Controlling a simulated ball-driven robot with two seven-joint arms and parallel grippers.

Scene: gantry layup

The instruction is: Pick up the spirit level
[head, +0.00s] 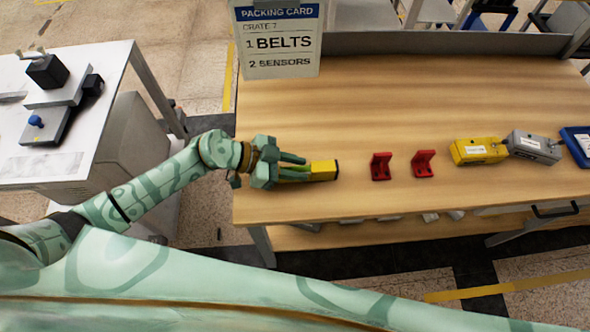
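The spirit level is the short yellow bar with a dark end cap (324,170), lying near the left end of the wooden bench top. My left gripper (296,168) reaches in from the left at bench height. Its two green fingers point right and lie on either side of the level's left part, which they partly hide. I cannot tell whether the fingers press on the level or stand a little apart from it. My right gripper is not in view.
Two red brackets (381,166) (423,163), a yellow device (479,151), a grey device (534,147) and a blue item (578,146) stand to the right on the bench (400,100). A packing card (278,40) stands at the back left. A white side table (50,165) is at left.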

